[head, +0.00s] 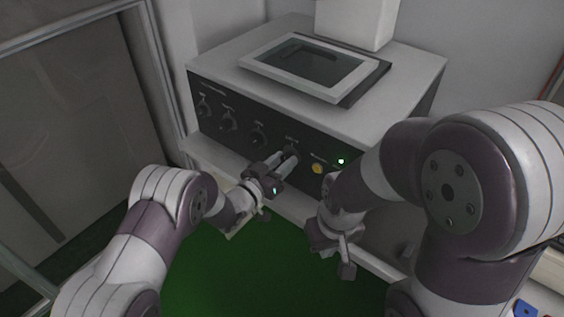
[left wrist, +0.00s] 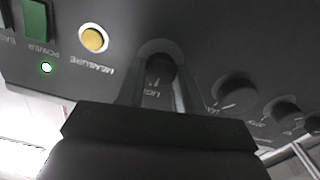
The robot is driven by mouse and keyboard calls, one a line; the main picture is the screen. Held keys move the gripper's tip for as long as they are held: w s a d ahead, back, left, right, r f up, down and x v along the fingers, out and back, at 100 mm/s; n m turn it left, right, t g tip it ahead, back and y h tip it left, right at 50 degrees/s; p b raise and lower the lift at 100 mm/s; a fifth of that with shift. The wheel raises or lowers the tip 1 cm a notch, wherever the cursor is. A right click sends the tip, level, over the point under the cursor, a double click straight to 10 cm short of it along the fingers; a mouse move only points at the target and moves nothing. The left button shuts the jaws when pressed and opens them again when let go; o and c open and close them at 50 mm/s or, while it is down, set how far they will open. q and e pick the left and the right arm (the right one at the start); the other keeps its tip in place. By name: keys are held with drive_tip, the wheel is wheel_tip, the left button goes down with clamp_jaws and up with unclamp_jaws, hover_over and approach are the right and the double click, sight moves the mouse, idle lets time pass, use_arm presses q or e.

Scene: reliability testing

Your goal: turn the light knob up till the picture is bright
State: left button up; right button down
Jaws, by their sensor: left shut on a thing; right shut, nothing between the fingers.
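The light knob (left wrist: 158,75) is a dark knob on the black front panel of a boxy white machine (head: 400,90). My left gripper (head: 292,156) is shut on it, one finger on each side, as the left wrist view shows. Part of the label by the knob reads "LIGH". The picture on the screen (head: 305,62) on top of the machine looks dark grey. My right gripper (head: 345,270) is shut and empty, hanging low in front of the panel's right part.
A yellow MEASURE button (head: 318,168) and a lit green lamp (head: 341,161) are right of the light knob. Several other dark knobs (head: 258,139) line the panel to its left. A green floor (head: 230,280) shows below.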

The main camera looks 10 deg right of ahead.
use_arm(q)
drive_tip(key=shift+s+f+m+b, duration=0.1)
drive_tip(key=shift+f+m+b, duration=0.05)
drive_tip(key=shift+m+b, duration=7.7)
drive_tip(key=shift+f+m+b, duration=0.1)
drive_tip(key=shift+m+b, duration=6.65)
drive_tip(key=shift+b, duration=2.1)
drive_tip(key=shift+r, duration=0.1)
drive_tip(key=o, duration=1)
drive_tip(key=shift+o, duration=0.2)
